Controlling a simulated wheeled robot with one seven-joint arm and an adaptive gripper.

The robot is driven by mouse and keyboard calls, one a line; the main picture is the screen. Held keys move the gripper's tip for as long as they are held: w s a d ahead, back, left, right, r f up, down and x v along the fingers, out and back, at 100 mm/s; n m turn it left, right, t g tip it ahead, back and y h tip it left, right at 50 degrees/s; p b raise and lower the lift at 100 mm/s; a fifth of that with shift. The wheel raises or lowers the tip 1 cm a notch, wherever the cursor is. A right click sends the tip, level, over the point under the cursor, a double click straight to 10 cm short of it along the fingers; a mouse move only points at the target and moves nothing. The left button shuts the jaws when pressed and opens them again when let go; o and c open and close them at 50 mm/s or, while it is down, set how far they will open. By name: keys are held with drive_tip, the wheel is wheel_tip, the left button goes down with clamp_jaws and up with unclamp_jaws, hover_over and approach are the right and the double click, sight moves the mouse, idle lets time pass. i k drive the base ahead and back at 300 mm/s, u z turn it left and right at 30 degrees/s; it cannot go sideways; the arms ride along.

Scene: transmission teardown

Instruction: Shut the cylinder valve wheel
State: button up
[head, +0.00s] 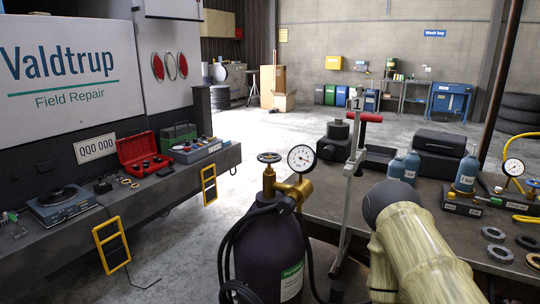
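A dark purple gas cylinder (271,262) stands upright at the bottom centre, with a label on its front. A brass valve (268,183) sits on its top, with a small dark-rimmed valve wheel (269,157) above it. Whether the valve is open cannot be told. A round white-faced gauge (301,158) is fitted to the right of the wheel. A black hose hangs around the cylinder. My pale arm fills the lower right, right of the cylinder and apart from the wheel. My gripper is outside the view.
A workbench (345,205) on the right bears blue bottles (403,167), dark cases, metal rings (493,234) and another gauge (513,167). A grey upright stand with a red handle (366,117) rises close right of the cylinder. A truck ledge (150,200) lines the left. Open floor lies behind.

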sight(269, 160)
drive_tip(key=k, duration=0.4)
drive_tip(key=u, duration=2.3)
drive_tip(key=i, duration=2.6)
drive_tip(key=z, duration=2.85)
